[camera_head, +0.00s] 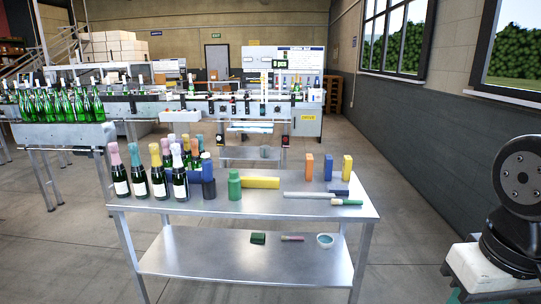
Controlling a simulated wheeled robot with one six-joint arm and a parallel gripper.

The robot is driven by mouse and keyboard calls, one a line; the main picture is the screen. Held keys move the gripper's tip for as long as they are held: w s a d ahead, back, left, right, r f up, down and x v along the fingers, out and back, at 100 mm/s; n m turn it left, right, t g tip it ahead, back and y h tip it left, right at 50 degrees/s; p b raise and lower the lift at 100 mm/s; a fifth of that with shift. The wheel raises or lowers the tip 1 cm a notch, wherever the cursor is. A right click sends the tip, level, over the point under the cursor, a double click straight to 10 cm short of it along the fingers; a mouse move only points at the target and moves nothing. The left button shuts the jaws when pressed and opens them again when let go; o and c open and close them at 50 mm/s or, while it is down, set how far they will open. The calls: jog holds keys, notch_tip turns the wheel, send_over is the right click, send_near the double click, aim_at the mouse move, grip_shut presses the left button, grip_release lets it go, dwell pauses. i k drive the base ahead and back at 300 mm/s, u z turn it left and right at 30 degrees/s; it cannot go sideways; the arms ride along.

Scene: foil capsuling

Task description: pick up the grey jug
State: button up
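I cannot make out a grey jug for certain. A small greyish vessel (265,152) stands on the low shelf under the machine behind the table, too small to tell what it is. My gripper is not in view. Only a dark, rounded part of my arm shows at the right edge, apart from the table.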

aim_at(265, 150)
jog(key=z, duration=1)
jog(key=i, duration=5.25)
jog(key=u, duration=2.35)
jog(key=i, duration=3.05)
jog(key=z, duration=0.3)
